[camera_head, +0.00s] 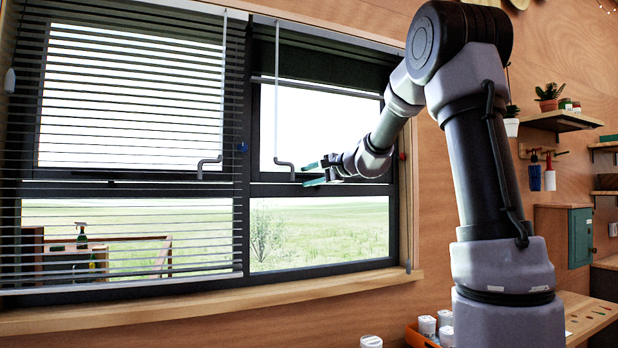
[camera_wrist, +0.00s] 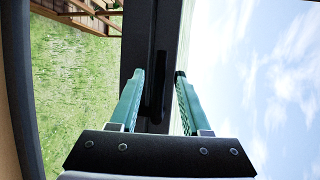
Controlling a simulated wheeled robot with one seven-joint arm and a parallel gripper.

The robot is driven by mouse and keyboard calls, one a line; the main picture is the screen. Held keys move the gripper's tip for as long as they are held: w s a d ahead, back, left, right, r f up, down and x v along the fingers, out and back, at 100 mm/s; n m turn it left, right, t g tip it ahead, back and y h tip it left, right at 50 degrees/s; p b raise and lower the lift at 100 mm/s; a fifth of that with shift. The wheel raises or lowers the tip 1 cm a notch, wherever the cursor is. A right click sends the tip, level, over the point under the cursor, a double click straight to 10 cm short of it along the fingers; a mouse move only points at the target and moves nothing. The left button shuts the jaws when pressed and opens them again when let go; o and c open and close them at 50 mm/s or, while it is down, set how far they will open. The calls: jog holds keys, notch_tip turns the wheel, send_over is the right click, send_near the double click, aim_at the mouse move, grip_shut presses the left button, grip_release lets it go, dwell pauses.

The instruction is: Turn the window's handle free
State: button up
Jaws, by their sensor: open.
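The window (camera_head: 248,200) has dark frames, and its right half has an upper pane above a lower pane. My gripper (camera_head: 312,175) is at the crossbar between those two panes, its teal fingers apart. In the wrist view, my gripper (camera_wrist: 160,74) is open, with a finger on either side of a black bar-shaped part, which looks like the window's handle (camera_wrist: 157,92), on the dark frame. I see a gap on both sides of it. In the head view the handle cannot be made out.
A blind with slats (camera_head: 130,110) covers the window's left half. A thin rod with a cranked end (camera_head: 285,166) hangs just left of my fingers. A wooden sill (camera_head: 220,303) runs below. Shelves with plants (camera_head: 549,97) are on the right wall.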

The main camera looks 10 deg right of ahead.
grip_shut()
dwell(1.4)
